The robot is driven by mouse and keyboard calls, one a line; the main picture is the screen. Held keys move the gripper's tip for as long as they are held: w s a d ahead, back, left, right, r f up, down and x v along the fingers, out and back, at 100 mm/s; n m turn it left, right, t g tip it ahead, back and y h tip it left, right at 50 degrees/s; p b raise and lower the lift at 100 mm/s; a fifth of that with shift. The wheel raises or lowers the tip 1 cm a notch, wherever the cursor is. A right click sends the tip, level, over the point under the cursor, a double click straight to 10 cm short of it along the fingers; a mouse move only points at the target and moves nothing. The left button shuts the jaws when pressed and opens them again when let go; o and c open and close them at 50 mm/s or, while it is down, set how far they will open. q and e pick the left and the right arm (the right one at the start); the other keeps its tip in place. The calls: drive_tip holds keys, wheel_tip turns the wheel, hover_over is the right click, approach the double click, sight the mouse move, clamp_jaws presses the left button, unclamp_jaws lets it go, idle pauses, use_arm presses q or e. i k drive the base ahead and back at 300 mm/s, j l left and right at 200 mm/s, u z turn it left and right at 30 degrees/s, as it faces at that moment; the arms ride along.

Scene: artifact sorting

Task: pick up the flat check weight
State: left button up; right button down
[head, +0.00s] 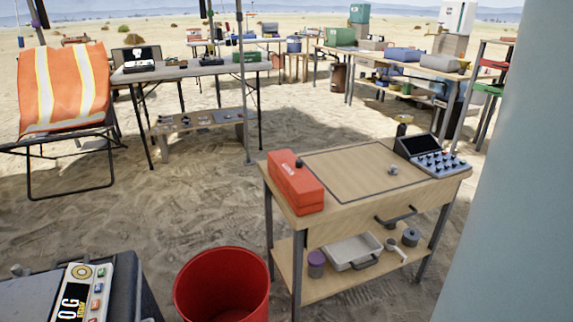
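A small round grey metal piece (393,170) lies on the wooden top of a cart (345,170), right of its middle. It may be the flat check weight, but it is too small to be sure. A small dark piece (299,163) shows at the red box's edge; I cannot tell what it is. Neither of my grippers is in view.
The cart also bears a red box (295,184) and a control panel with knobs (440,161). Its lower shelf holds a white tray (352,250) and a purple-lidded jar (316,264). A red bucket (222,285) stands left of the cart.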

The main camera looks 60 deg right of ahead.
sight(393, 171)
drive_tip(key=k+z, duration=0.2)
drive_tip(key=z, duration=0.15)
drive_tip(key=k+z, duration=0.3)
drive_tip(key=k+l+z, duration=0.1)
drive_tip(key=z, duration=1.5)
